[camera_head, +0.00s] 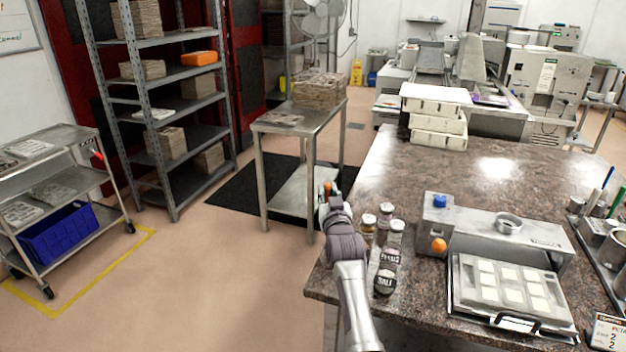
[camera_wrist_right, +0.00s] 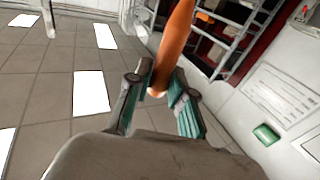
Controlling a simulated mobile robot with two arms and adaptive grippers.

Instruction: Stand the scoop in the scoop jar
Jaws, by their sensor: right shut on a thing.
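My right gripper (camera_head: 326,192) is up at the near left corner of the stone-topped table. It is shut on a slim orange-brown thing, which looks like the scoop's handle. In the right wrist view the scoop (camera_wrist_right: 175,45) stands between the teal-padded fingers of the right gripper (camera_wrist_right: 160,98), and its far end runs out of the top of the picture. In the head view only a small orange bit shows at the fingers. I cannot tell which vessel is the scoop jar; an open grey cup (camera_head: 576,205) stands at the table's right. My left gripper is not in view.
Several small lidded jars (camera_head: 396,232) stand just right of my right arm. A grey press-like device (camera_head: 500,232) and a mould tray (camera_head: 512,292) lie farther right. White boxes (camera_head: 436,118) are stacked at the back. The table's middle (camera_head: 450,175) is clear.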

